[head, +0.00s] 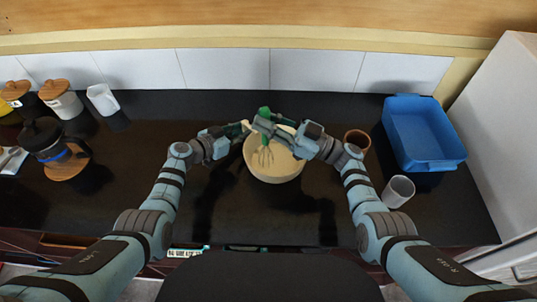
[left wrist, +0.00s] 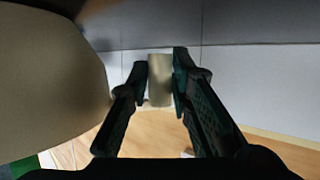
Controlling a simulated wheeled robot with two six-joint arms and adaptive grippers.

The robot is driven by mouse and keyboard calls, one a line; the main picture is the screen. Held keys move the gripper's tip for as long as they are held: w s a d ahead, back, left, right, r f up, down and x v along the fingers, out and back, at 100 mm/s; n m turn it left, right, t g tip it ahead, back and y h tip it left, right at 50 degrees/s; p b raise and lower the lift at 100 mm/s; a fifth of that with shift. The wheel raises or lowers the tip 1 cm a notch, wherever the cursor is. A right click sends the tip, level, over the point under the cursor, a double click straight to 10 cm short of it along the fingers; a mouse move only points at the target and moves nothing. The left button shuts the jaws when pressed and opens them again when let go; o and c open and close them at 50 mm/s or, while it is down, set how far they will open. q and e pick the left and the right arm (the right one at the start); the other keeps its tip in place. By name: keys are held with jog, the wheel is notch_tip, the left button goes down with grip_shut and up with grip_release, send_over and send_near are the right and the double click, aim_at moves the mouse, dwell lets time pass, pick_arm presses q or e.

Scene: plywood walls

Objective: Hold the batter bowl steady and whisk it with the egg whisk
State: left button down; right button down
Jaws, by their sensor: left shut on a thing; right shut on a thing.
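The cream batter bowl (head: 276,178) stands upright on the dark counter in front of me, and its side fills the left of the left wrist view (left wrist: 48,85). My left gripper (head: 245,127) is shut on a small cream piece at the bowl's far-left side, seen between the fingers (left wrist: 160,80); it looks like the bowl's handle. The egg whisk (head: 266,155) has a green handle and pale wires. My right gripper (head: 264,122) is shut on its handle above the bowl. The wires hang inside the bowl; whether they touch the bottom I cannot tell.
A blue crate (head: 425,158), a brown cup (head: 357,138) and a pale cup (head: 398,191) stand to the right. A French press (head: 45,140) on a wooden disc, lidded jars (head: 64,103) and a white cup (head: 102,99) stand left. The counter left of the bowl is clear.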

pick_arm(q)
jog(key=shift+s, duration=0.1)
pick_arm(e)
jog(key=shift+d, duration=2.45)
jog(key=a, duration=0.1)
jog(key=w+a, duration=0.1)
jog(key=a, duration=0.2)
jog(key=shift+w+a, duration=0.4)
jog(key=s+d, duration=0.3)
jog(key=s, duration=0.2)
pick_arm(q)
jog(key=shift+r, duration=0.1)
pick_arm(e)
jog(key=w+d+r, duration=0.2)
jog(key=w+r, duration=0.1)
jog(key=r, duration=0.5)
jog(key=shift+r, duration=0.4)
jog(key=shift+w+a+r, duration=0.1)
